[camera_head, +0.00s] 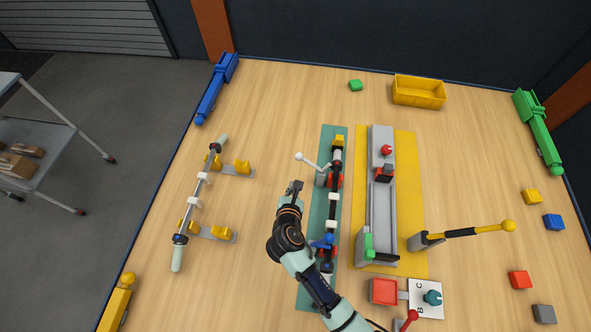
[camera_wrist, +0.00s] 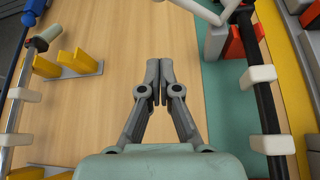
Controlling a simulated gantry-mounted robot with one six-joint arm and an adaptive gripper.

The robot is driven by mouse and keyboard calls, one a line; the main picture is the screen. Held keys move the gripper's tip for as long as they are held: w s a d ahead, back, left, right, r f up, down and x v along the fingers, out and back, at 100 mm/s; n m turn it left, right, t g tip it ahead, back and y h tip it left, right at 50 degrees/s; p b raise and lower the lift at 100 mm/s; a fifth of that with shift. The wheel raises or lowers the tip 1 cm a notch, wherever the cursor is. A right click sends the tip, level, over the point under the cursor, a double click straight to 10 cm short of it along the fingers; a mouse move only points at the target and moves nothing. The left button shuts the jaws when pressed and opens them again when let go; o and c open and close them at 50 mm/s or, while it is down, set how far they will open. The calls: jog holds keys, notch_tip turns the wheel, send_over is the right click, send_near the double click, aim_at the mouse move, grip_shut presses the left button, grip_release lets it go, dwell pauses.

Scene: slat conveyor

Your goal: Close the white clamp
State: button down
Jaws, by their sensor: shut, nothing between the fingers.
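The white clamp (camera_head: 313,163) is on the teal strip. Its arm sticks out to the upper left and ends in a white ball (camera_head: 299,156). It also shows at the top edge of the wrist view (camera_wrist: 208,12), where the ball is mostly cut off by the frame. The clamp stands beside a dark rod (camera_head: 335,190) with white collars. My gripper (camera_head: 296,185) is left of the teal strip, a little below the white ball and apart from it in the picture. In the wrist view my gripper (camera_wrist: 160,68) has its fingers together, empty, over bare wood.
A blue-handled clamp (camera_head: 325,241) is lower on the teal strip, close to my arm. Another rod (camera_head: 198,189) lies on yellow holders at left. A grey channel fixture (camera_head: 382,215) stands right on a yellow strip.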

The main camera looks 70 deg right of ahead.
jog(key=b+x, duration=0.3)
jog(key=x, duration=0.7)
jog(key=r, duration=0.2)
jog(key=r+p, duration=0.1)
jog(key=r, duration=0.1)
jog(key=shift+s+d, duration=0.2)
jog(key=shift+d, duration=0.15)
jog(key=shift+a+r+p, duration=0.1)
jog(key=shift+r+p, duration=0.05)
jog(key=shift+p, duration=0.2)
